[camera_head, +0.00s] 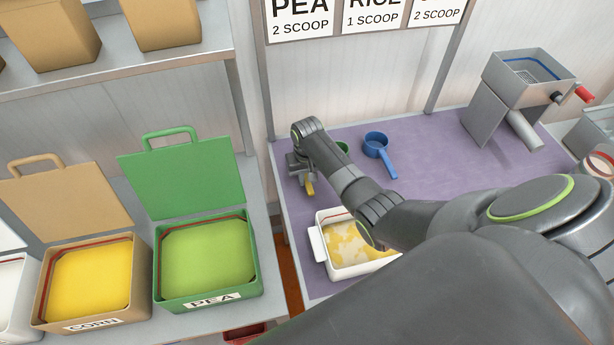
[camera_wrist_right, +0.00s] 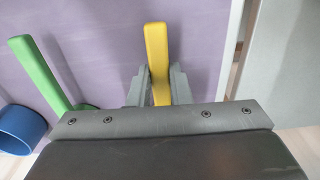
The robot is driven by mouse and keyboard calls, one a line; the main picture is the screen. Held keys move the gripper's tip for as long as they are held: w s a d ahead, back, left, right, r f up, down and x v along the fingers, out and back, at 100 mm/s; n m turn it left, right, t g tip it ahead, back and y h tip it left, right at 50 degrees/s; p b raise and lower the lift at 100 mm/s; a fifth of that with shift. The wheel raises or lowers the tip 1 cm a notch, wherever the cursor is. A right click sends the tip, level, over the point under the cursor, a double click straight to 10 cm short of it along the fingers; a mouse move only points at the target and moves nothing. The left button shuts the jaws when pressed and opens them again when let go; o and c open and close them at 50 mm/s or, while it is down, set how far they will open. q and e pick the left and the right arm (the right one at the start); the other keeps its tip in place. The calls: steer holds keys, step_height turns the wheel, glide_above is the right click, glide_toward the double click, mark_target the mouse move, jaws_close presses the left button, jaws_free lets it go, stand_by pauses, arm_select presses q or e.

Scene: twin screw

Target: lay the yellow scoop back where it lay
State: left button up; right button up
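The yellow scoop shows only by its handle (camera_head: 309,187), below my right gripper (camera_head: 304,178) at the left part of the purple table top. In the right wrist view the yellow handle (camera_wrist_right: 157,55) sits between the two fingers of my right gripper (camera_wrist_right: 160,88), which look closed on its sides. The scoop's bowl is hidden by the gripper. I cannot tell whether the scoop touches the table. My left gripper is not in view.
A green scoop (camera_head: 342,147), partly hidden by my arm, and a blue scoop (camera_head: 376,143) lie to the right on the purple table (camera_head: 430,140). A white container (camera_head: 345,270) with yellowish contents stands nearer. Corn (camera_head: 90,285) and pea (camera_head: 207,262) bins stand left. A metal machine (camera_head: 515,100) stands right.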

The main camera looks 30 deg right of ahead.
steer(key=o, duration=0.4)
steer(key=shift+r, duration=0.55)
step_height(320, 180, up, 11)
steer(key=shift+s+r+b, duration=0.1)
steer(key=shift+r+b, duration=0.05)
steer(key=shift+b, duration=0.15)
